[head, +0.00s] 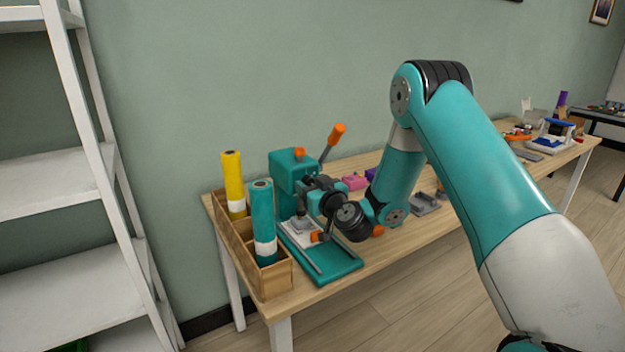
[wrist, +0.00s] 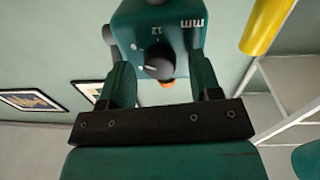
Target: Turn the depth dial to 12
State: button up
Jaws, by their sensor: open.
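The depth dial (wrist: 158,68) is a dark round knob on the teal head of a small press (wrist: 140,20). Its white pointer mark points left in the wrist view. A tick and the number 12 stand above the dial, with "mm" at the upper right. My gripper (wrist: 155,52) is open, its two teal fingers on the left and right of the dial. I cannot tell whether they touch it. In the head view the press (head: 288,170) stands at the table's left end, and my gripper (head: 310,192) is in front of its head, hiding the dial.
A wooden rack (head: 272,282) left of the press holds a yellow roll (head: 232,178) and a teal roll (head: 261,205). An orange-tipped lever (head: 337,131) rises from the press. Small parts lie further right on the table (head: 430,232). White shelves (head: 95,150) stand at the left.

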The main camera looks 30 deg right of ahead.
jog(key=c, duration=0.9)
jog(key=shift+c, duration=0.2)
jog(key=shift+m, duration=0.4)
jog(key=m, duration=0.5)
jog(key=shift+m+p, duration=0.3)
jog(key=m, duration=0.5)
jog(key=shift+d+g, duration=0.1)
jog(key=shift+g, duration=0.2)
jog(key=shift+m+y, duration=0.3)
